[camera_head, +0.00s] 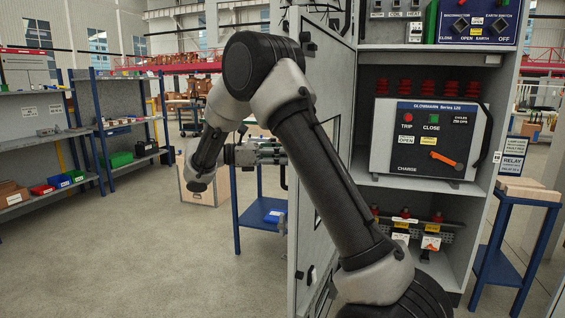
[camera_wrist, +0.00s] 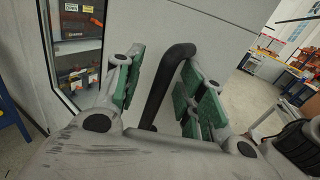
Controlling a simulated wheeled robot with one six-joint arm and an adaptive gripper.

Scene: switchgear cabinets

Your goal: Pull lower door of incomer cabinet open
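The grey cabinet door (camera_head: 301,220) stands swung wide open, seen nearly edge-on in the head view. Its outer face (camera_wrist: 215,40) fills much of the wrist view, with a window (camera_wrist: 80,45) at the left. A black bar handle (camera_wrist: 165,85) on that face runs between the green-padded fingers of my gripper (camera_wrist: 158,92). The fingers are apart, with gaps showing beside the handle. In the head view my gripper (camera_head: 272,153) is at the door's outer side; my arm hides part of the door. The open cabinet shows a breaker (camera_head: 425,138) with TRIP and CLOSE buttons.
A blue-legged table (camera_head: 237,215) stands left of the door. Blue shelving (camera_head: 100,130) lines the left side. Another blue stand (camera_head: 515,245) is right of the cabinet. The floor (camera_head: 150,260) at the left front is clear.

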